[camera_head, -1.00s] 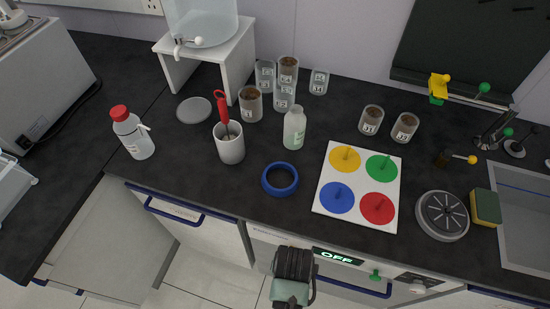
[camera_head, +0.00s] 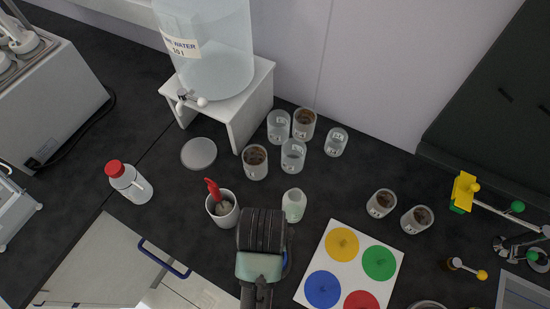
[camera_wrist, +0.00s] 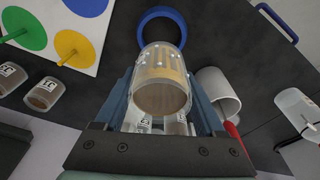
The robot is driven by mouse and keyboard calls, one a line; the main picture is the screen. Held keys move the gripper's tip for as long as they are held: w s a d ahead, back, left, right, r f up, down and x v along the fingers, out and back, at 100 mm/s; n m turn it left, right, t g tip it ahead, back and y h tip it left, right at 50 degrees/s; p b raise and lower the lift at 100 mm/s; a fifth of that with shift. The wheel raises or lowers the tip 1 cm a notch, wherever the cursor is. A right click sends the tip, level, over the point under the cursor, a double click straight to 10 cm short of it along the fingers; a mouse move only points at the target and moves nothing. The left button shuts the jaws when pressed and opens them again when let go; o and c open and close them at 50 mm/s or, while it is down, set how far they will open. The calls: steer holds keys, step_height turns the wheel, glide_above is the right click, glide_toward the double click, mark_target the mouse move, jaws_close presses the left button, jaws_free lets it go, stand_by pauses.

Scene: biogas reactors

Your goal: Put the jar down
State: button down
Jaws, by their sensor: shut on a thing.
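My gripper (camera_wrist: 162,100) is shut on a clear jar (camera_wrist: 160,95) with pale brown contents, held between the two blue-grey fingers in the wrist view. In the head view my wrist covers the held jar and the fingers. The jar is over or near the dark bench; its height above the bench is hard to tell. Other labelled jars stand at the back: an empty one (camera_head: 279,126), one with brown contents (camera_head: 255,162), one at the back (camera_head: 304,124), and two at the right (camera_head: 381,203) (camera_head: 417,219).
A blue ring (camera_wrist: 161,14) lies nearby. A colour-dot board (camera_head: 330,262) is at the right; a water tank (camera_head: 205,45) on a white stand is behind.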

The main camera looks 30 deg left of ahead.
steer(key=f, duration=0.5)
steer(key=shift+s, duration=0.2)
steer(key=shift+f, duration=1.9)
steer(key=shift+f, duration=0.65)
jaws_free()
steer(key=shift+r, duration=0.1)
